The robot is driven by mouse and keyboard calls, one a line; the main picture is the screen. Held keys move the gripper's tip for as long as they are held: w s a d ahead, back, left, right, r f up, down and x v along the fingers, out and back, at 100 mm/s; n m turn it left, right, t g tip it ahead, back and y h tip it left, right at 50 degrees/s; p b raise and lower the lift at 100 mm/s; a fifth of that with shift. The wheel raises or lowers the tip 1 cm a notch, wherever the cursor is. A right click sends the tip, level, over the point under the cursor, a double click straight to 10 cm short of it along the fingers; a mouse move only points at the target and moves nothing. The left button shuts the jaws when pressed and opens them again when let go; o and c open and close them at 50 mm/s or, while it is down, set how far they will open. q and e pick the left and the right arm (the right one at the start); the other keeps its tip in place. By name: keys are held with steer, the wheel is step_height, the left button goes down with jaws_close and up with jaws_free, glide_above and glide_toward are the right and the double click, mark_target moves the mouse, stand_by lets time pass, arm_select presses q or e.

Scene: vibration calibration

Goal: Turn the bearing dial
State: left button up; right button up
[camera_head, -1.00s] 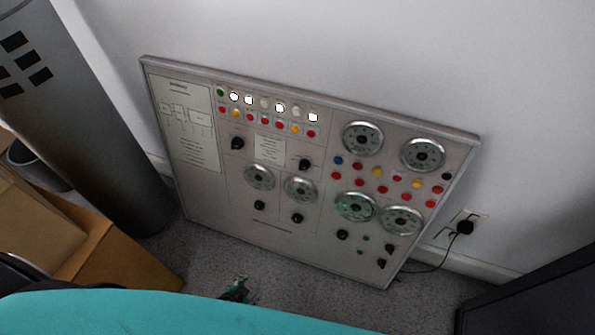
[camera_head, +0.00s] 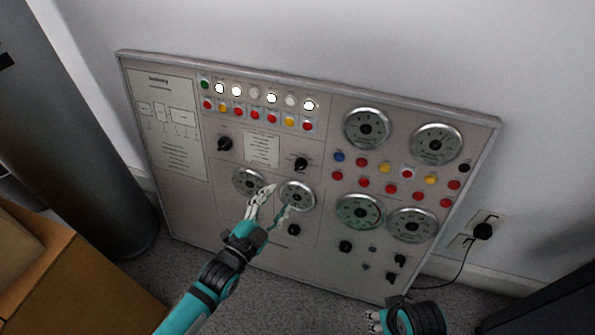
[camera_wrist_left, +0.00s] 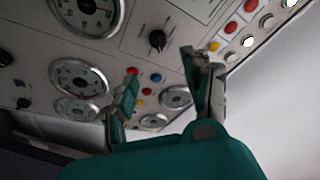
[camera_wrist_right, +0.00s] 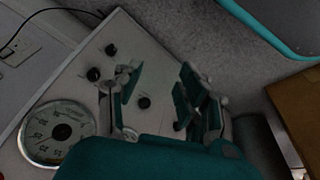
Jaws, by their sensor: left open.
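The grey control panel (camera_head: 290,255) leans by the wall, with round gauge dials and black knobs; I cannot tell which is the bearing dial. Two smaller dials, one left (camera_head: 247,181) and one right (camera_head: 297,195), sit mid-panel. My left gripper (camera_head: 268,200) is open in front of them, partly covering the lower panel. The left wrist view shows its fingers (camera_wrist_left: 165,80) apart and empty, with a black knob (camera_wrist_left: 157,40) beyond. My right gripper (camera_head: 373,321) is low at the panel's bottom right. In the right wrist view its fingers (camera_wrist_right: 155,85) are apart, with a knob (camera_wrist_right: 143,102) seen between them.
Larger dials (camera_head: 367,128) and coloured buttons fill the panel's right side. A plug with a cable (camera_head: 483,232) is at the wall socket on the right. A cardboard box (camera_head: 75,290) and a dark cylinder (camera_head: 75,150) stand left. Grey carpet lies below the panel.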

mark_target(301, 168)
arm_select(q)
steer(key=b+x, duration=0.2)
steer(key=x, duration=1)
steer(key=shift+f, duration=0.1)
arm_select(e)
steer(key=v, duration=0.8)
steer(key=shift+w+r+t, duration=0.25)
steer(key=shift+r+t, duration=0.05)
steer(key=shift+d, duration=0.15)
arm_select(q)
jaws_close()
